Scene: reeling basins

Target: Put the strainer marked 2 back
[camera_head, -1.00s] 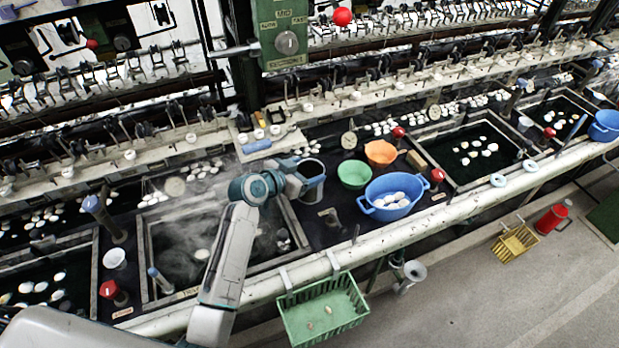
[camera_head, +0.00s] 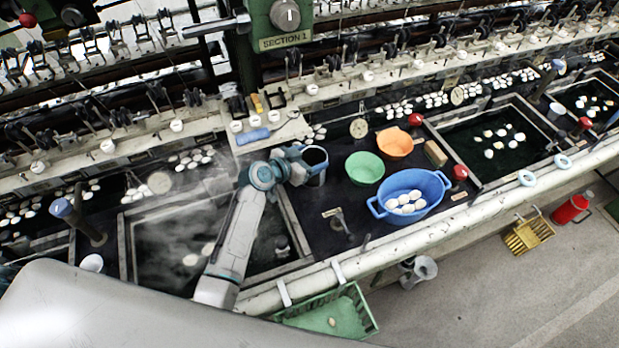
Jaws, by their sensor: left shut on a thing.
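My left gripper (camera_head: 299,166) is at the front end of the blue-and-grey arm, beside the right edge of the steaming basin. It is shut on a grey cylindrical vessel (camera_head: 316,176) with a dark open mouth, held about upright. This looks like the strainer, but no number 2 is readable on it. The gripper's wrist hides part of its left side, and I cannot tell whether its bottom touches the counter. My right gripper is not in view.
The steaming basin (camera_head: 128,250) lies left of the vessel. A green bowl (camera_head: 364,168), an orange bowl (camera_head: 395,143) and a blue tub (camera_head: 430,186) with white cocoons stand to the right. A small dark bracket (camera_head: 341,222) stands in front. A green crate (camera_head: 365,312) hangs below the front rail.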

